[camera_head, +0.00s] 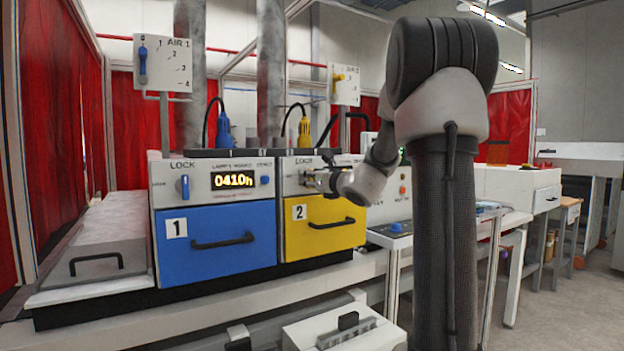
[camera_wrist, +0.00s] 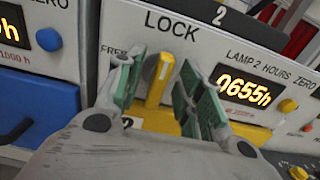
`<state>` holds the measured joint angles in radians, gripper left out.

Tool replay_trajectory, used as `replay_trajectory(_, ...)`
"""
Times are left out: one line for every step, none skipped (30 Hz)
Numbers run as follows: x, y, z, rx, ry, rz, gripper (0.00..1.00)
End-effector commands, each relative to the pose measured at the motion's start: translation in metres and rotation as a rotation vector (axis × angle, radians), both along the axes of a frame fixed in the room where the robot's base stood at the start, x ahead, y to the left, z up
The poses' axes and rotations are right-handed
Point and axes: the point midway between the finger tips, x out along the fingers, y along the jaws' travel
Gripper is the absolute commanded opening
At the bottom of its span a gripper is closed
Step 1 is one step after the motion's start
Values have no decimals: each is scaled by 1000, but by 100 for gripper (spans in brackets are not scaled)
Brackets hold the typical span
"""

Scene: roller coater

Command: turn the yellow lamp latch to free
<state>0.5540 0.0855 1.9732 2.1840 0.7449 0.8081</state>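The yellow lamp latch (camera_wrist: 159,82) is on the white panel of unit 2 in the wrist view. It stands nearly upright, its top leaning slightly right, below the word LOCK. The word FREE is to its left, partly hidden by a finger. My gripper (camera_wrist: 160,66) is open, with one green-padded finger on each side of the latch. Gaps show between the latch and both pads. In the head view my gripper (camera_head: 322,180) is at the panel above the yellow drawer (camera_head: 323,226) and hides the latch.
The display (camera_wrist: 244,88) reads 0655h right of the latch, with a yellow ZERO knob (camera_wrist: 288,106) beyond it. Left is unit 1 with its blue drawer (camera_head: 217,246) and blue latch (camera_head: 183,188). A yellow air lever (camera_head: 339,77) is higher up.

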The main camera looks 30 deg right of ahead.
Motion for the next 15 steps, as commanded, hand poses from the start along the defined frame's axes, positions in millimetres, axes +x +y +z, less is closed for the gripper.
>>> replay_trajectory(0,0,0,0,0,0,37)
replay_trajectory(0,0,0,0,0,0,37)
replay_trajectory(0,0,0,0,0,0,37)
replay_trajectory(0,0,0,0,0,0,37)
replay_trajectory(0,0,0,0,0,0,37)
replay_trajectory(0,0,0,-1,0,0,30)
replay_trajectory(0,0,0,-1,0,0,25)
replay_trajectory(0,0,0,-1,0,0,19)
replay_trajectory(0,0,0,-1,0,0,12)
replay_trajectory(0,0,0,-1,0,0,6)
replay_trajectory(0,0,0,-1,0,0,1)
replay_trajectory(0,0,0,-1,0,0,0)
replay_trajectory(0,0,0,-1,0,0,0)
replay_trajectory(0,0,0,-1,0,0,0)
replay_trajectory(0,0,0,-1,0,0,0)
